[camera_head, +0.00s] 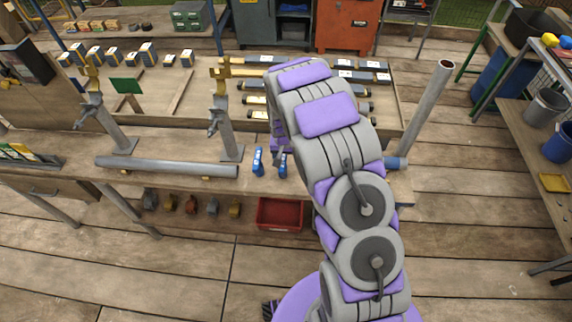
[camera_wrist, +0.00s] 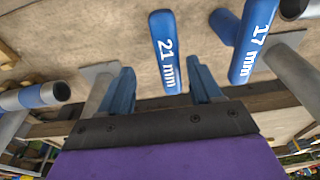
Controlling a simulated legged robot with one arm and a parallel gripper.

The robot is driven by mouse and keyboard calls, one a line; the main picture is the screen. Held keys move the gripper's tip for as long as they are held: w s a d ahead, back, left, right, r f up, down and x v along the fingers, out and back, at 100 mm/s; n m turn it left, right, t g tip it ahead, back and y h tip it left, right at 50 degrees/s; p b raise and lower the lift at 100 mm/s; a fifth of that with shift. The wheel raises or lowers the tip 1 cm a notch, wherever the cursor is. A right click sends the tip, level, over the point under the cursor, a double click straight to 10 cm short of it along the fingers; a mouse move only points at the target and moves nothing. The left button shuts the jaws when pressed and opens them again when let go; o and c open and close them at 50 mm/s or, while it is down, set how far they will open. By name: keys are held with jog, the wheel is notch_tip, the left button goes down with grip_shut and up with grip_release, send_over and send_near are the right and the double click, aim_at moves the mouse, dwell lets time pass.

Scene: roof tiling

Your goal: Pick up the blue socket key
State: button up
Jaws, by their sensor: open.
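Blue socket key handles show in the wrist view: one marked 21 mm (camera_wrist: 165,52) in the middle, one marked 17 mm (camera_wrist: 253,42) to its right. Another blue handle with a metal tube (camera_wrist: 42,96) is at the left edge. My gripper (camera_wrist: 160,76) is open, with its two blue fingers apart. The 21 mm handle appears between and beyond the fingertips, with nothing gripped. In the head view, two blue handles (camera_head: 258,162) (camera_head: 283,166) stand at the bench's front edge beside my gripper, which my arm partly hides.
A grey pipe (camera_head: 168,167) lies along the bench front, left of the handles. Clamp posts (camera_head: 224,125) rise behind it. A red bin (camera_head: 280,214) sits below the bench. An upright pipe (camera_head: 428,105) stands at the right.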

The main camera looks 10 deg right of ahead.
jog(key=a+f, duration=0.2)
jog(key=f, duration=0.1)
jog(key=shift+w+a+b, duration=0.2)
jog(key=shift+b, duration=0.2)
jog(key=f, duration=0.1)
jog(key=d+f, duration=0.1)
jog(key=shift+w+d+f, duration=0.2)
jog(key=shift+d+f, duration=0.05)
jog(key=shift+f, duration=0.15)
jog(key=shift+d+r, duration=0.1)
jog(key=shift+d, duration=0.3)
jog(key=shift+a, duration=1)
jog(key=c, duration=0.7)
jog(key=shift+d, duration=0.75)
grip_shut()
